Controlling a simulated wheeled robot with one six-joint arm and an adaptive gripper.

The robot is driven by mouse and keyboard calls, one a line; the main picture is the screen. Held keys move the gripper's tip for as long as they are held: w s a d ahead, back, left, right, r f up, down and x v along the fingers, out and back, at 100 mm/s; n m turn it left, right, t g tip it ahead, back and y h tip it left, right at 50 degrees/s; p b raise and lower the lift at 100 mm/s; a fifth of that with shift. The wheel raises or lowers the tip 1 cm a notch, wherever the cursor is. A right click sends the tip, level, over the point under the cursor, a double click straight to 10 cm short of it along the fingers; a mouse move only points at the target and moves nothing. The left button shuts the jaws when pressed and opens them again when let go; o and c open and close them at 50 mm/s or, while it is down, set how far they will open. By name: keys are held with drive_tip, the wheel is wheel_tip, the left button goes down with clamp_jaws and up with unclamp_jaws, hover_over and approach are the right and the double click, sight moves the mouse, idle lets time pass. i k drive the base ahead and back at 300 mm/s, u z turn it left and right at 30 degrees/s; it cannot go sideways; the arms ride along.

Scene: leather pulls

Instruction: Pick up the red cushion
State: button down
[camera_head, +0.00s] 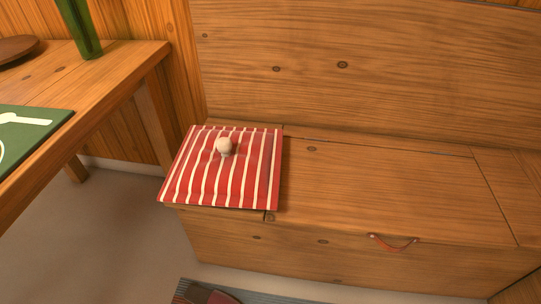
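The red cushion (239,183) is flat and square with white stripes. It lies on the left end of the wooden bench seat (390,185), and its front edge reaches the front of the seat. A small pale round knob or ball (224,146) sits on the cushion's upper middle; I cannot tell whether it is attached. My gripper is not in view.
A wooden table (125,62) stands at the left with a green bottle or vase (80,28), a brown plate (16,47) and a green mat (30,128). A leather pull (392,244) hangs on the bench front. A dark object (207,294) lies on a striped rug.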

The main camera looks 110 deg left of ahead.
sight(221, 167)
drive_tip(key=u, duration=0.15)
drive_tip(key=k, duration=0.15)
drive_tip(key=u, duration=3.8)
drive_tip(key=k, duration=1.3)
drive_tip(key=z, duration=0.7)
drive_tip(key=i, duration=0.65)
drive_tip(key=z, duration=0.6)
drive_tip(key=i, duration=0.7)
drive_tip(key=u, duration=0.8)
drive_tip(key=i, duration=0.6)
drive_tip(key=u, duration=0.65)
